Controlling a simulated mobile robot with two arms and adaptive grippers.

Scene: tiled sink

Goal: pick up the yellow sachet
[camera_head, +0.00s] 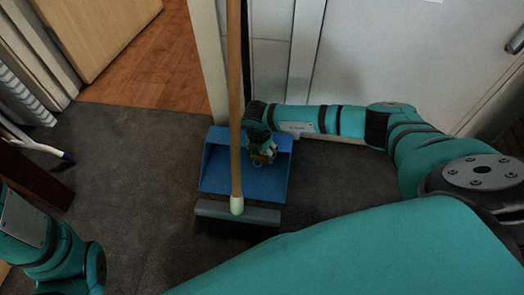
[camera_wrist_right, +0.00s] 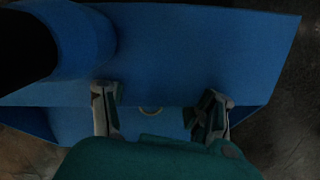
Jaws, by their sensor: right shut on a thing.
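My right arm reaches across to the blue dustpan (camera_head: 215,172), with its gripper (camera_head: 262,158) low over the pan. A small yellow-orange patch (camera_head: 266,158) shows at its fingers; it is too small and partly covered to tell surely as the yellow sachet. In the right wrist view, the fingers (camera_wrist_right: 158,108) are apart, in front of the blue dustpan (camera_wrist_right: 200,50). A pale curved edge (camera_wrist_right: 150,110) shows between them, the rest hidden by the gripper body. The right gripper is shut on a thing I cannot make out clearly. My left gripper is out of view.
A broom with a wooden handle (camera_head: 235,100) and grey head (camera_head: 237,213) stands in front of the dustpan, left of my right gripper. A white door (camera_head: 400,50) is behind the arm.

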